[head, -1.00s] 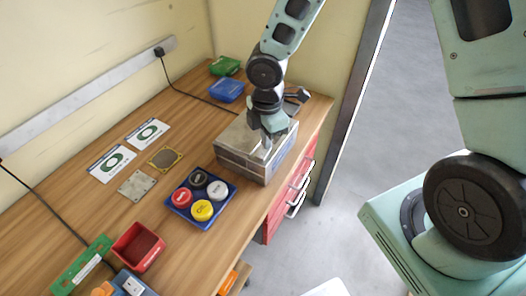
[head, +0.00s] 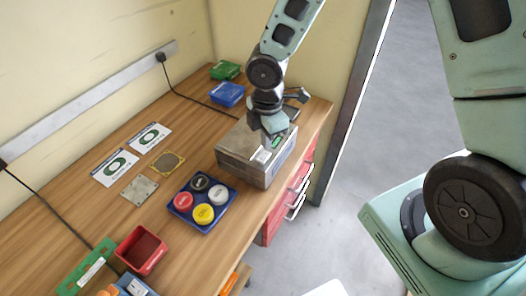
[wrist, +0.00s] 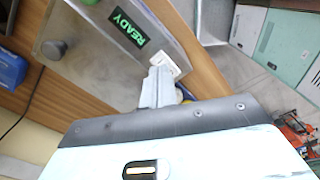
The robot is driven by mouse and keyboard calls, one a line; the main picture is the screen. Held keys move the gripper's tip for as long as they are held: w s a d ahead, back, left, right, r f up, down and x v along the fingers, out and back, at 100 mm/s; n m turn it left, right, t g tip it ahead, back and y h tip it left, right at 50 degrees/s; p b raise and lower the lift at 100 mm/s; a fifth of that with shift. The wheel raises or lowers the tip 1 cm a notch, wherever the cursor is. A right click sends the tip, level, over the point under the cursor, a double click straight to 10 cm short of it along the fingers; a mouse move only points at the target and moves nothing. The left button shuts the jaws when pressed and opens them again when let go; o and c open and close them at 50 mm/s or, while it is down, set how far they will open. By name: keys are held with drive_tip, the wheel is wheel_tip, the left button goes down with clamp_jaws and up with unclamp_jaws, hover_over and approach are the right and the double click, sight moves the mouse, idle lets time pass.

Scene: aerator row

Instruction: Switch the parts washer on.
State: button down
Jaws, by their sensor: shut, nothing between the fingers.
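The parts washer is a grey metal box (head: 238,168) at the right end of the bench; its top also shows in the wrist view (wrist: 92,70). A lit green READY display (wrist: 128,30) is on it, seen as a small green patch in the head view (head: 276,142). A small white switch (wrist: 168,60) sits beside the display. My gripper (head: 268,138) is shut and empty, pointing down over the box top. In the wrist view its fingertips (wrist: 158,76) are right at the switch and partly hide it; I cannot tell whether they touch.
A blue tray (head: 229,204) with several coloured round buttons is left of the box. A red bin (head: 141,249) stands farther forward. Blue (head: 227,94) and green (head: 225,70) boxes are behind. Red drawers (head: 277,218) with handles are below the bench edge.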

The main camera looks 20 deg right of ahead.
sight(266, 153)
wheel_tip(266, 153, up, 4)
drive_tip(key=p, duration=0.3)
drive_tip(key=shift+r+p, duration=0.25)
drive_tip(key=shift+p, duration=0.15)
